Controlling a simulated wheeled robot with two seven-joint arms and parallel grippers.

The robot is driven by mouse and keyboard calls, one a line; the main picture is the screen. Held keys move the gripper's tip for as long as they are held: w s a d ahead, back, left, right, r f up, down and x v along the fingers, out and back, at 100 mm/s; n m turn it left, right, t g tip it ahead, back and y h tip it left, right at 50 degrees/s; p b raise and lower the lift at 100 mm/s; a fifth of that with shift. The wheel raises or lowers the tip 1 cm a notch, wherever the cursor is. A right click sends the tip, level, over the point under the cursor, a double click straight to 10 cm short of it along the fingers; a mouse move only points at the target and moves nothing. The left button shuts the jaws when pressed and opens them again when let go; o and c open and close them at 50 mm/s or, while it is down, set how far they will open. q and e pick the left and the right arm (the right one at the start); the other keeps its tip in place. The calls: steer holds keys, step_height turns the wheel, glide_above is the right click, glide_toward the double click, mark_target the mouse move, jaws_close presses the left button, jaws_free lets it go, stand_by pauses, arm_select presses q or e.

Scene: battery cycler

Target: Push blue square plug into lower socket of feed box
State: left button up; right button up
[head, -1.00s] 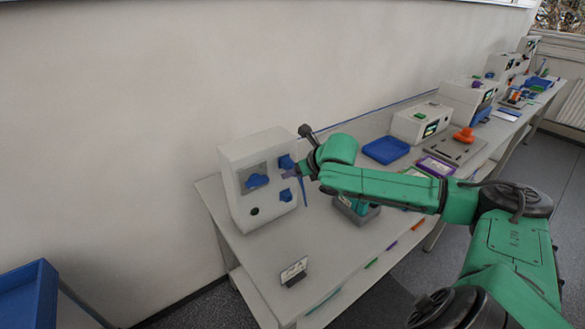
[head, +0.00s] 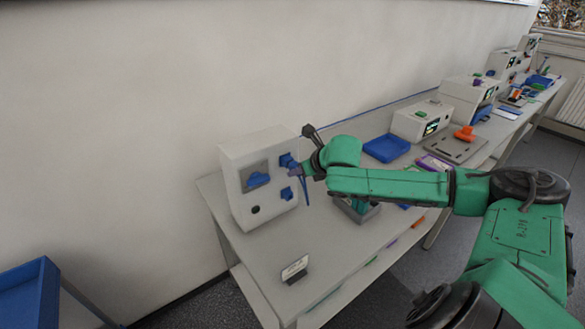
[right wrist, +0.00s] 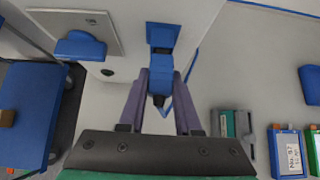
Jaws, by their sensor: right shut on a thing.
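The feed box (head: 237,200) is a white box on the near end of the bench. A blue upper socket (head: 286,159) and a blue lower socket (head: 286,194) show on its front right. My right gripper (head: 296,171) is at about the upper socket's height, just in front of the face. In the right wrist view its purple fingers (right wrist: 160,101) are shut on the blue square plug (right wrist: 160,76). The plug points at the face, close below a blue square socket (right wrist: 161,35); contact cannot be told. A blue cable hangs from the gripper. My left gripper is not in view.
The box also bears a blue knob (head: 257,181) and a dark round hole (head: 255,209). A small card stand (head: 295,270) is on the near bench. A blue tray (head: 386,149) and instruments stand farther right. Bare bench lies before the box.

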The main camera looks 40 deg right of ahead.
steer(key=shift+s+d, duration=0.1)
steer(key=shift+s, duration=0.45)
steer(key=shift+s+a+b, duration=0.2)
steer(key=shift+s+b, duration=0.25)
steer(key=shift+s, duration=1.55)
steer(key=shift+f, duration=0.1)
steer(key=s+f+b, duration=0.1)
steer(key=f+b, duration=0.3)
steer(key=s+f+b, duration=0.1)
steer(key=f+b, duration=0.3)
steer(key=f, duration=0.1)
steer(key=s+f+b, duration=0.1)
steer(key=f+b, duration=0.3)
steer(key=shift+s+f, duration=0.1)
steer(key=shift+f, duration=0.25)
steer(key=w+p, duration=0.4)
steer(key=w, duration=0.1)
steer(key=shift+w+r, duration=0.15)
steer(key=shift+w, duration=0.25)
